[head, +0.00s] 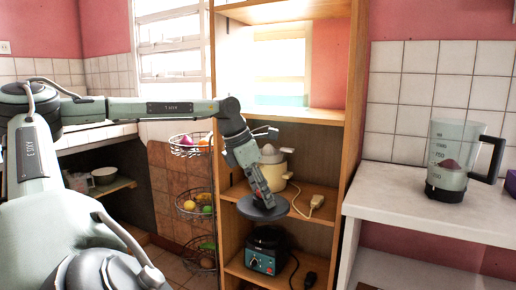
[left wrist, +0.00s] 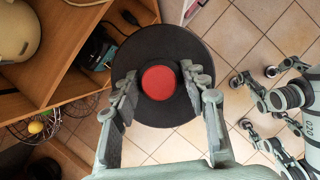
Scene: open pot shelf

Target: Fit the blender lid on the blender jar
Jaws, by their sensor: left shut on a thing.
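A wide, round, dark lid (head: 264,208) is in my left gripper (head: 268,200), held in the air in front of the shelf. In the left wrist view the lid (left wrist: 190,48) is black with a red knob (left wrist: 158,82). The fingers of my left gripper (left wrist: 160,80) are on both sides of the knob. The clear blender jar (head: 450,155) stands upright on the white counter at the right, with a dark base, black handle and dark red contents. The lid is well left of the jar.
The wooden shelf (head: 358,110) holds a cream juicer (head: 272,168) and a dark teal appliance (head: 264,252) near the lid. Wire fruit baskets (head: 195,205) hang left of it. The white counter (head: 430,213) is clear left of the jar. The shelf's right upright stands between lid and jar.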

